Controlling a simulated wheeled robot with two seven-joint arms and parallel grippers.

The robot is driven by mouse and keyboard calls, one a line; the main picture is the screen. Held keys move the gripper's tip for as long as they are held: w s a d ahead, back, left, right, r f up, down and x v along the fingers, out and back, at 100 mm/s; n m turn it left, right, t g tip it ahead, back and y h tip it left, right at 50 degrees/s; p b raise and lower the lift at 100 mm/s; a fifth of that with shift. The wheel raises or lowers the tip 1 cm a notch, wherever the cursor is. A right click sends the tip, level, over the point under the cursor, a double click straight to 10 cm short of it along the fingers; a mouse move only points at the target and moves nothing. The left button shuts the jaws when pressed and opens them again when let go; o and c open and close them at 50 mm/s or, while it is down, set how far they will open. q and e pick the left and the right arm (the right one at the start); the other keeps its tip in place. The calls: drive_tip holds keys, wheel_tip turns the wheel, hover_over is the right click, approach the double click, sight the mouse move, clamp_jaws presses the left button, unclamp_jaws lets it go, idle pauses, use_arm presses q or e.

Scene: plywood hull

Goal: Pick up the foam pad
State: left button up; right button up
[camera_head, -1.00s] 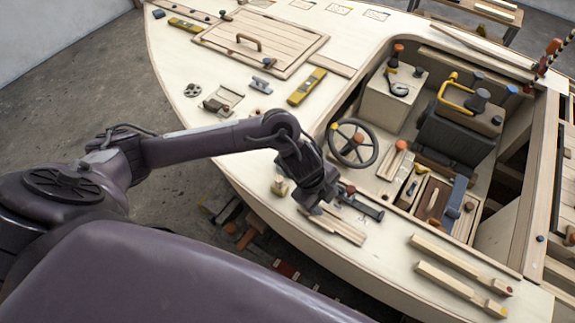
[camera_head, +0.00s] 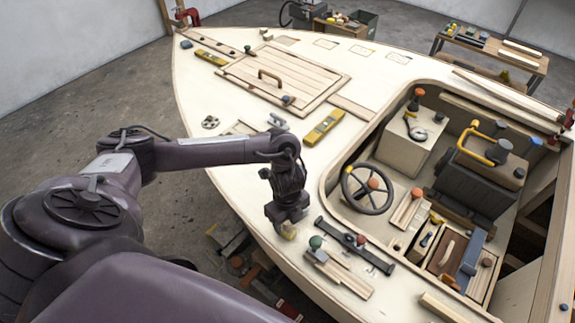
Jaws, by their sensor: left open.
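My left gripper (camera_head: 287,222) points down at the near edge of the pale plywood deck (camera_head: 330,190). It is open, with its fingers at a small yellowish block (camera_head: 289,232). The block may be the foam pad, but it is too small and too covered to be sure. The gripper hides most of the block, and I cannot tell whether the fingers touch it. My right gripper is not in view.
Right of the gripper lie a dark bar clamp (camera_head: 354,246) and wooden strips (camera_head: 340,272). Beyond is the cockpit opening with a steering wheel (camera_head: 368,189). A yellow level (camera_head: 324,127) lies farther back. The deck between is mostly clear.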

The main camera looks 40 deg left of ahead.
use_arm(q)
drive_tip(key=shift+f, duration=0.4)
drive_tip(key=shift+s, duration=0.1)
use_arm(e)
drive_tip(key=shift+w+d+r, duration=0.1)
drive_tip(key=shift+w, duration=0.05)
use_arm(q)
drive_tip(key=shift+c, duration=0.5)
drive_tip(key=shift+c, duration=1.1)
clamp_jaws()
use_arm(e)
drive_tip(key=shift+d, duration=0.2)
